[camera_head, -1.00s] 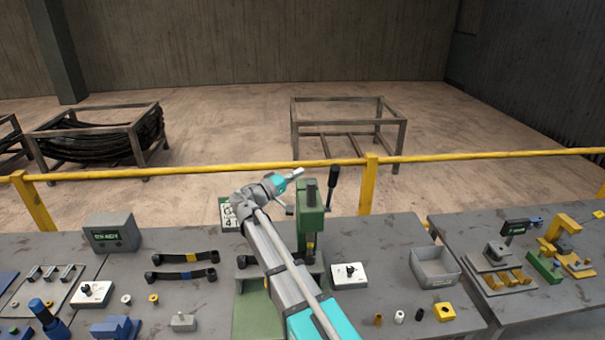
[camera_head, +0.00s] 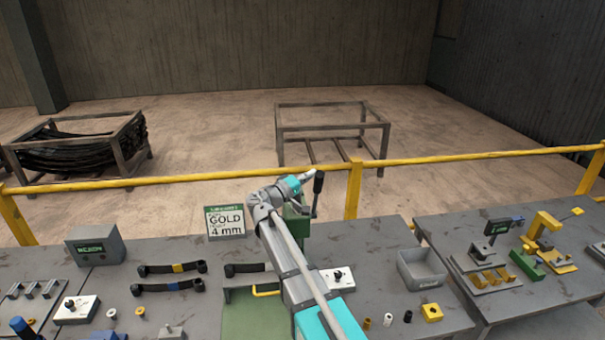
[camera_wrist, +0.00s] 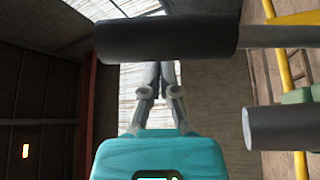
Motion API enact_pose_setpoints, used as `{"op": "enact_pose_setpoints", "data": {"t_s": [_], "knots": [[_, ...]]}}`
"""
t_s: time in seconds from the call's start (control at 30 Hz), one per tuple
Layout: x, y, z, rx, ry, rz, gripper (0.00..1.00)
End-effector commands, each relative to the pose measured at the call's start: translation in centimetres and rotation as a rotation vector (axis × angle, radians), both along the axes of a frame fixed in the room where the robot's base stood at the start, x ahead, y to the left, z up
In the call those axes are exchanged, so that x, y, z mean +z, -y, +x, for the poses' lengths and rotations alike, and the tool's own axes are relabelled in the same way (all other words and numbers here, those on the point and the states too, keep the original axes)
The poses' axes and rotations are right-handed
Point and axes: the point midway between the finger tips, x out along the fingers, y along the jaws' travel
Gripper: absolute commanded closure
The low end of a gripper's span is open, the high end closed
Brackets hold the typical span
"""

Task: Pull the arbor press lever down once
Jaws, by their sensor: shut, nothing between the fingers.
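The green arbor press (camera_head: 296,222) stands on the middle bench, largely hidden behind my arm. Its lever, with a black grip (camera_head: 318,184), points up at the press's right side. My gripper (camera_head: 309,176) is at the grip's upper left in the head view; whether they touch, I cannot tell. In the wrist view, the black grip (camera_wrist: 165,39) lies across the top and hides the tips of my gripper (camera_wrist: 160,72). The fingers are together and empty. A dark grey cylinder (camera_wrist: 285,126) shows at the right of that view.
A sign reading GOLD 4 mm (camera_head: 225,222) stands left of my arm. Black strips (camera_head: 170,286), a grey bin (camera_head: 422,268) and small parts lie on the bench. A yellow rail (camera_head: 430,158) runs behind it. Another bench with yellow fixtures (camera_head: 545,225) is at right.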

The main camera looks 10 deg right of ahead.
Motion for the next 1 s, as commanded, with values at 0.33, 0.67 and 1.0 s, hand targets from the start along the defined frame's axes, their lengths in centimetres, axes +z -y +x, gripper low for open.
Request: {"op": "enact_pose_setpoints", "data": {"t_s": [0.33,0.67,1.0], "knots": [[-0.2,0.1,-0.6,0.000,0.000,0.000,1.00],[-0.3,0.2,-0.8,-0.003,0.005,0.000,1.00],[-0.7,1.3,-1.6,-0.016,0.050,-0.002,1.00]]}}
